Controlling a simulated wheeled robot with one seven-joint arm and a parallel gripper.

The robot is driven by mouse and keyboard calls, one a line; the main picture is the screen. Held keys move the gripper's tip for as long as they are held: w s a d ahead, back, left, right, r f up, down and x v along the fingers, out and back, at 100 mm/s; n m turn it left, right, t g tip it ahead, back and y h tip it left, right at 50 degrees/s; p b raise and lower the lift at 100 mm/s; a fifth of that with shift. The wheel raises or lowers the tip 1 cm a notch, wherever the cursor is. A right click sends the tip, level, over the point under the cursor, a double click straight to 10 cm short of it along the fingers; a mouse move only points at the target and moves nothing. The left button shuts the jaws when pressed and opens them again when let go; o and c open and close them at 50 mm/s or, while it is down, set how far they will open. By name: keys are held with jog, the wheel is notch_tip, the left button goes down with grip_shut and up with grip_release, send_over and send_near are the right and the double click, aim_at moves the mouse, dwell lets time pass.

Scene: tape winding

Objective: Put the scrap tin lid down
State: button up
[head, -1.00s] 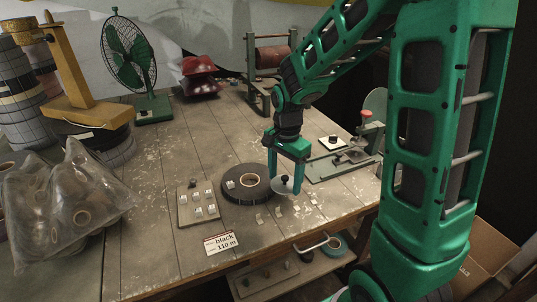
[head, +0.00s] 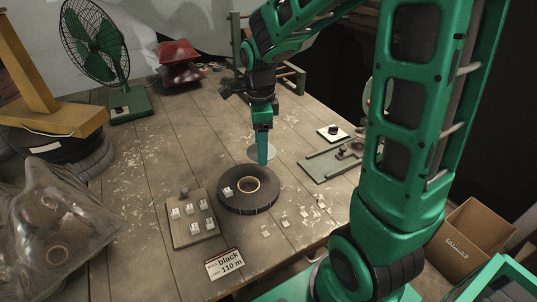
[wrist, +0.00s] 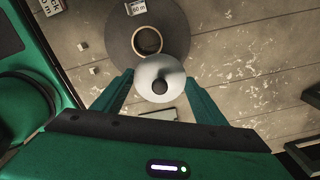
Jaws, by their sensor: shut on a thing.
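The scrap tin lid (head: 256,153) is a thin, pale grey disc, partly hidden behind my gripper's fingers in the head view. My gripper (head: 263,160) points down and is shut on it. In the wrist view the lid (wrist: 153,89) sits between the two green fingers, with a dark knob near its middle. It is just behind the black tape roll (head: 235,200) in the head view and overlaps the roll's edge in the wrist view. I cannot tell whether the lid touches the table.
A board with white tags (head: 182,232) lies left of the roll, with small pale pieces (head: 285,223) to its right. A fan (head: 97,42) and red object (head: 178,65) are at the back. Bare table (head: 190,130) lies behind the roll.

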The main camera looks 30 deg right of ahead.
jog(key=w+d+f, duration=0.2)
jog(key=d, duration=0.1)
jog(key=w+d+f, duration=0.2)
jog(key=w+d, duration=0.1)
jog(key=w+d+f, duration=0.2)
jog(key=f, duration=0.1)
jog(key=shift+w+d, duration=0.2)
jog(key=shift+d, duration=0.2)
jog(key=shift+f, duration=2)
jog(key=shift+f, duration=0.1)
jog(key=o, duration=1)
jog(key=shift+o, duration=0.2)
notch_tip(320, 180, up, 12)
